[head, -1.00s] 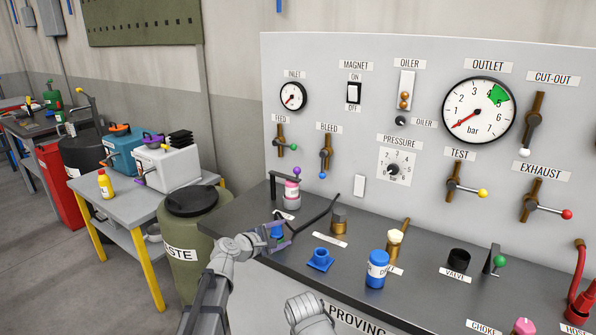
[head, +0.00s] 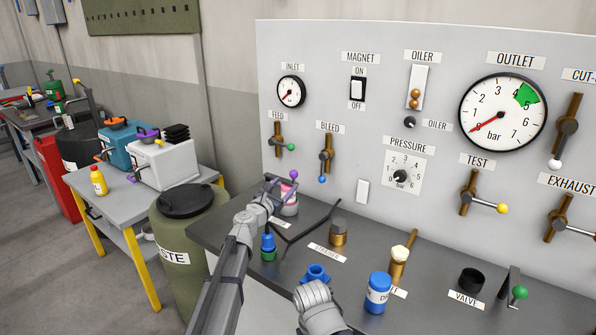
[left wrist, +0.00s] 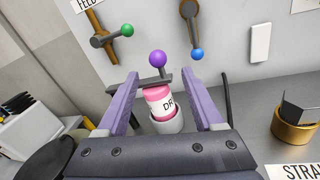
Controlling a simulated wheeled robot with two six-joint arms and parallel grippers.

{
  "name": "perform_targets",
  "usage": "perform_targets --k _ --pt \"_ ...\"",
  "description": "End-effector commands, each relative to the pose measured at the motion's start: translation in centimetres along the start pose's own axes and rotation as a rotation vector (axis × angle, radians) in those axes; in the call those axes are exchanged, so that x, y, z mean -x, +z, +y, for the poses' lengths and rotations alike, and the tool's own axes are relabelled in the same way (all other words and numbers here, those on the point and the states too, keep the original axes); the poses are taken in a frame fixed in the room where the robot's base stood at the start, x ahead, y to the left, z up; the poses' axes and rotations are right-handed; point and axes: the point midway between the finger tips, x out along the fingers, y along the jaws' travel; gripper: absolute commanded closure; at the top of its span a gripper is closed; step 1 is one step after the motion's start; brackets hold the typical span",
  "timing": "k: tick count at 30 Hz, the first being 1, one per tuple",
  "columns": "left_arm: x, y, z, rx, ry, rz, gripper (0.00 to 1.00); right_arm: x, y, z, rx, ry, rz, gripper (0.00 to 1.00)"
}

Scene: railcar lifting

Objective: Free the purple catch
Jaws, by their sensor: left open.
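The purple catch is a dark bar with a purple ball knob (head: 293,174), lying over a pink drum-like bottle (head: 290,190) in a pale round holder at the bench's back left. In the left wrist view the purple knob (left wrist: 157,59) stands above the bar (left wrist: 150,82), and the pink bottle (left wrist: 158,103) is just below it. My left gripper (head: 280,186) is open, its lilac fingers on either side of the bottle and bar. I cannot tell whether either finger touches the bar.
A blue-topped green piece (head: 268,246), brass cup (head: 338,232), blue funnel (head: 314,274) and blue jar (head: 378,292) stand on the dark bench. Behind, the panel carries the FEED lever (head: 280,142) and BLEED lever (head: 326,155). A waste drum (head: 174,245) stands left.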

Motion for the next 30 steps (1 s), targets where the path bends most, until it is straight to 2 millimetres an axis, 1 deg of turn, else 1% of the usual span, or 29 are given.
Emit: perform_targets --k 9,14,17,25,27,30 --pt "-0.3 0.1 0.3 0.026 0.011 -0.003 0.31 0.0 0.0 0.0 0.000 0.000 0.000 1.00" --pt "-1.2 0.1 0.3 0.026 0.010 -0.003 0.31 0.0 0.0 0.0 0.000 0.000 0.000 1.00" --pt "-2.4 0.1 0.4 0.025 0.010 -0.003 0.31 0.0 0.0 0.0 0.000 0.000 0.000 1.00" --pt "-6.6 0.1 0.4 0.025 0.010 -0.003 0.31 0.0 0.0 0.0 0.000 0.000 0.000 1.00" --pt "-7.4 0.1 0.4 0.025 0.010 -0.003 0.31 0.0 0.0 0.0 0.000 0.000 0.000 1.00" --pt "-8.0 0.1 0.4 0.025 0.010 -0.003 0.31 0.0 0.0 0.0 0.000 0.000 0.000 1.00"
